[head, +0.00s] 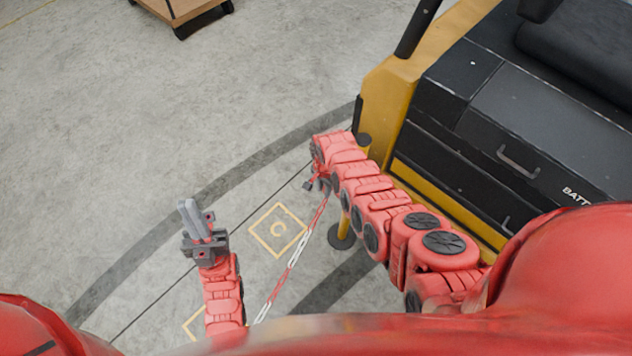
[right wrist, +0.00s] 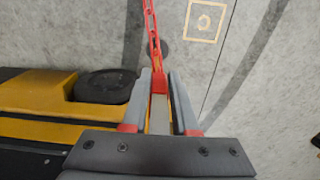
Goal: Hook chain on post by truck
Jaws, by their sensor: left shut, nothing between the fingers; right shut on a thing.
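A red and white chain (head: 296,250) runs from my right gripper (head: 316,184) down to the lower left, where my body hides its far end. In the right wrist view, the right gripper (right wrist: 159,85) is shut on the chain's red end (right wrist: 157,82), and red links (right wrist: 151,30) extend away from it. The yellow post (head: 367,152) has a black top and stands beside the truck, partly behind my right arm. A dark base disc (head: 341,237) shows below that arm. The right gripper is left of the post, apart from it. My left gripper (head: 188,208) is shut and empty.
The yellow and black truck (head: 480,130) fills the right side, close to my right arm. A wooden cart (head: 180,10) stands at the top. The grey floor at left is clear, with dark curved bands and a yellow square marking (head: 278,230).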

